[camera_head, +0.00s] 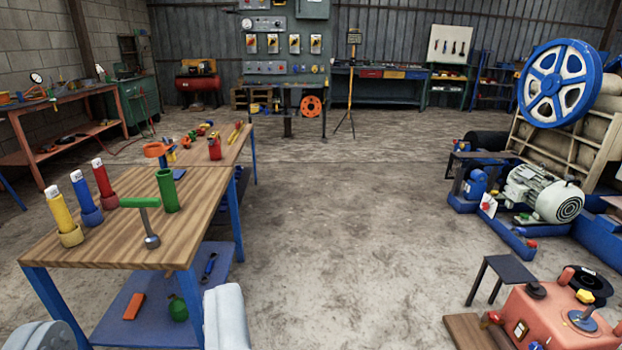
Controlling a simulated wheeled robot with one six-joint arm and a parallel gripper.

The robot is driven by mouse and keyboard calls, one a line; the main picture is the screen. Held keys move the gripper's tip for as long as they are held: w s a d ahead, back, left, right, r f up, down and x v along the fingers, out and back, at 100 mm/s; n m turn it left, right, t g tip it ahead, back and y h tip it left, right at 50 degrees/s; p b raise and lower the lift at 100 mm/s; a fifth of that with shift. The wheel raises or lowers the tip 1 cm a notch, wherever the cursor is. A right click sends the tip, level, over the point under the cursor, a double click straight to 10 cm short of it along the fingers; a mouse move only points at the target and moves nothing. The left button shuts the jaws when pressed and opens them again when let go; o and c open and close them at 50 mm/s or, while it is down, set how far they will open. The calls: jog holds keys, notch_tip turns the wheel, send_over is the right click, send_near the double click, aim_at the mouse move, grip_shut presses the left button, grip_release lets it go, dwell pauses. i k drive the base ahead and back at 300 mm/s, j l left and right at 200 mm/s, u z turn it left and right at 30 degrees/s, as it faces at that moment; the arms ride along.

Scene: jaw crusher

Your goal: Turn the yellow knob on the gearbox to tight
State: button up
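The gearbox (545,318) is an orange-red box at the lower right, partly cut off by the picture's edge. A small yellow knob (586,296) shows on its top side, above a round blue fitting. Its turn position is too small to read. No gripper fingers show. Pale grey parts at the bottom left look like my own arm, and they are far to the left of the gearbox.
A wooden workbench (110,240) with coloured cylinders and a green T-handled tool stands at the left. A small dark stand (510,268) is behind the gearbox. The jaw crusher's blue-and-white wheel (558,82) and a motor (545,195) are at the right. The middle floor is clear.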

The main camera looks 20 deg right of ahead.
aim_at(584, 297)
jog(key=i+l+z, duration=0.2)
jog(key=i+z, duration=0.75)
jog(key=i, duration=0.15)
jog(key=i+j+z, duration=0.25)
jog(key=i+z, duration=0.25)
jog(key=i+l+z, duration=0.2)
jog(key=i, duration=0.5)
jog(key=i+l+z, duration=0.2)
jog(key=i, duration=0.5)
